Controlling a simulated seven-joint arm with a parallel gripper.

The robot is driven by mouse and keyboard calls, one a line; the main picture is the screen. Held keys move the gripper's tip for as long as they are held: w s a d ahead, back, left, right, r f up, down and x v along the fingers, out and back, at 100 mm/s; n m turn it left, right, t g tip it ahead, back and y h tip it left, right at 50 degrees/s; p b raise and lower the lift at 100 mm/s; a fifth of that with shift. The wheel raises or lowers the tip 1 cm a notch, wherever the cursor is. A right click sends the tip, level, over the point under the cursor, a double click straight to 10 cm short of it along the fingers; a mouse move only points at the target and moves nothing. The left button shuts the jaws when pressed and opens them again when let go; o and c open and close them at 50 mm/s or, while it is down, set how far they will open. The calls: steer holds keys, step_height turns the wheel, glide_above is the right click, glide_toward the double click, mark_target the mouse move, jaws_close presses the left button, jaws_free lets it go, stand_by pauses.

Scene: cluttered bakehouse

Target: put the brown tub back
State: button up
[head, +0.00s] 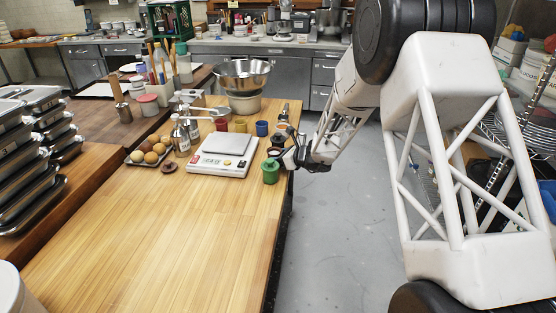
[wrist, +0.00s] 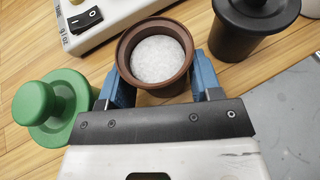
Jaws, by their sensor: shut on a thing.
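The brown tub (wrist: 127,52) is open at the top and holds white grainy stuff in the wrist view. My gripper (wrist: 155,82) is shut on it, with one blue finger on each side of the tub. In the head view my gripper (head: 280,156) is at the right edge of the wooden table, beside the scale, and largely hides the tub. Whether the tub touches the table is hard to tell. A small round dark brown piece (head: 169,167), perhaps a lid, lies left of the scale.
A green knobbed tub (head: 270,173) stands close to my gripper, at its left in the wrist view (wrist: 40,108). A black tub (wrist: 250,28) stands close on the right. The white scale (head: 222,157) is just left. Small coloured cups (head: 262,128) stand behind. The front tabletop (head: 160,240) is clear.

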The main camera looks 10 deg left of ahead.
steer(key=shift+f, duration=0.25)
steer(key=shift+f, duration=0.15)
steer(key=o, duration=0.7)
steer(key=shift+o, duration=0.2)
steer(key=shift+s+d+r, duration=0.15)
steer(key=shift+d+r, duration=0.2)
steer(key=shift+d, duration=0.05)
steer(key=v, duration=1.1)
steer(key=shift+s, duration=0.15)
